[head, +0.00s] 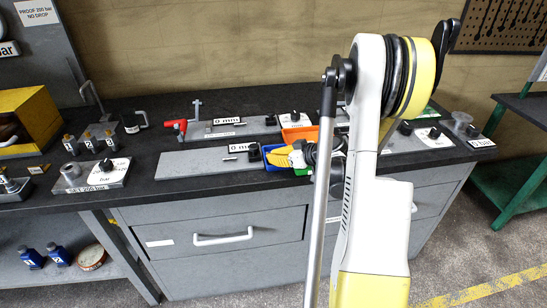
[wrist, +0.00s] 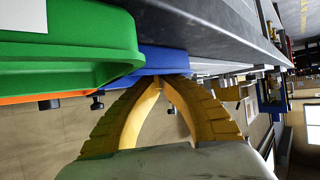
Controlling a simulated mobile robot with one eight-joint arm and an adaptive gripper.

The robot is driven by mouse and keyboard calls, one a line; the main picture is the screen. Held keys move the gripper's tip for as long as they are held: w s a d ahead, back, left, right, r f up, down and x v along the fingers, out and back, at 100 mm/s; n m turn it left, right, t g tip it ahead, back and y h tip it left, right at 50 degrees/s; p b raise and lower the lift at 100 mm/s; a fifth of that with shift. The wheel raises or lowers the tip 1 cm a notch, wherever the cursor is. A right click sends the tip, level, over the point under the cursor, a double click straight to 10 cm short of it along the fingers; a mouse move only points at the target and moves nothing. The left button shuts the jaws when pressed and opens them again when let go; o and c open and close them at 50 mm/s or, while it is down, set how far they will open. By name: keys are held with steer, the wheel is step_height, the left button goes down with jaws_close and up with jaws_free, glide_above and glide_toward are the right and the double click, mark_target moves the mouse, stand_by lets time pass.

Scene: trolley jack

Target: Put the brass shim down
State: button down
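I cannot make out the brass shim in either view. My gripper (head: 268,156) is low over the bench at the blue tray (head: 272,165), partly behind my arm in the head view. In the wrist view its two yellow fingers (wrist: 161,78) curve together and their tips meet in front of the blue tray (wrist: 158,62). No thing shows between the tips, though a thin piece there could be hidden.
The green tray (wrist: 70,45) is close to the fingers in the wrist view. An orange tray (head: 300,134) stands behind the blue one. Grey plates (head: 205,162) with "0 mm" signs lie left on the dark bench (head: 150,147). A gauge block (head: 92,178) stands further left.

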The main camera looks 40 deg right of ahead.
steer(key=c, duration=1.9)
jaws_free()
steer(key=shift+f, duration=0.15)
steer(key=shift+s+r+p, duration=0.25)
steer(key=shift+r+p, duration=0.1)
steer(key=shift+r, duration=0.05)
steer(key=p+v, duration=0.2)
steer(key=v, duration=0.9)
steer(key=shift+s+p, duration=0.1)
steer(key=shift+p, duration=0.25)
steer(key=w+a+r+m+g, duration=0.1)
steer(key=a+r+g, duration=0.15)
steer(key=a, duration=0.65)
steer(key=w+a+r+g, duration=0.1)
steer(key=a+r, duration=0.2)
steer(key=a, duration=0.5)
steer(key=s+a+r+h, duration=0.1)
steer(key=s+a+r, duration=0.1)
steer(key=s+a, duration=0.4)
steer(key=s+a+r+m+g+h, duration=0.1)
steer(key=s+a, duration=0.4)
steer(key=a, duration=0.6)
steer(key=shift+v, duration=0.85)
